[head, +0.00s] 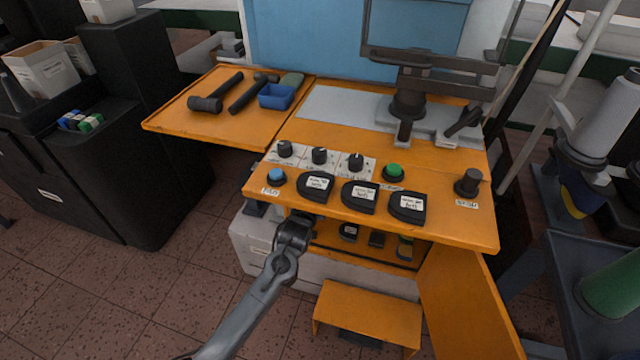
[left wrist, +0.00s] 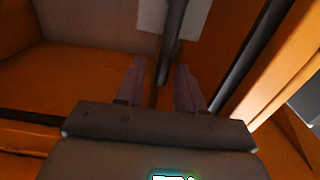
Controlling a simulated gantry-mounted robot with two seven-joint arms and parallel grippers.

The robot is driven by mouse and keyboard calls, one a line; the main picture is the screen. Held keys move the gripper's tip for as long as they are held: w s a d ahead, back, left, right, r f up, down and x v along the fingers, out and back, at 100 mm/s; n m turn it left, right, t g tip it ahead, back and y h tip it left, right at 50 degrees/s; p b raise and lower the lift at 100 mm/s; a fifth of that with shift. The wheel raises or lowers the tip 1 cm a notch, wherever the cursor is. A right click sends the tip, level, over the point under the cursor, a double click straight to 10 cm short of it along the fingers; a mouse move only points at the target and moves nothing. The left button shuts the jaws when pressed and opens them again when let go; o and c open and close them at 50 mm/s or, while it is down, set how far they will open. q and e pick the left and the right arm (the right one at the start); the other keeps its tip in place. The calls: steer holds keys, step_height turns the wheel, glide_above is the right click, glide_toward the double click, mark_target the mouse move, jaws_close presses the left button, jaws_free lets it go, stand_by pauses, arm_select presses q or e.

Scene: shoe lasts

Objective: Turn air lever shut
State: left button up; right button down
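My left gripper (head: 298,226) is at the front left of the orange bench, at the open space under its top. Its fingertips are hard to make out in the head view. In the left wrist view the two fingers (left wrist: 159,82) stand apart with a gap between them. A dark bar (left wrist: 172,42), which may be the air lever, runs down in front of a pale plate (left wrist: 150,14) and lines up with that gap. I cannot tell whether the fingers touch it. No lever marked as air is readable in the head view. My right gripper is not in view.
The orange bench top (head: 440,222) carries black pads (head: 361,197), knobs, a blue button (head: 276,175) and a green button (head: 394,170). Below are a shelf with small items and an open orange door (head: 465,300). An orange step (head: 368,312) stands on the floor.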

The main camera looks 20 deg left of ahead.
arm_select(q)
steer(key=shift+w+a+b, duration=0.15)
steer(key=shift+w+b, duration=0.2)
steer(key=shift+w, duration=0.7)
steer(key=shift+c, duration=0.2)
jaws_close()
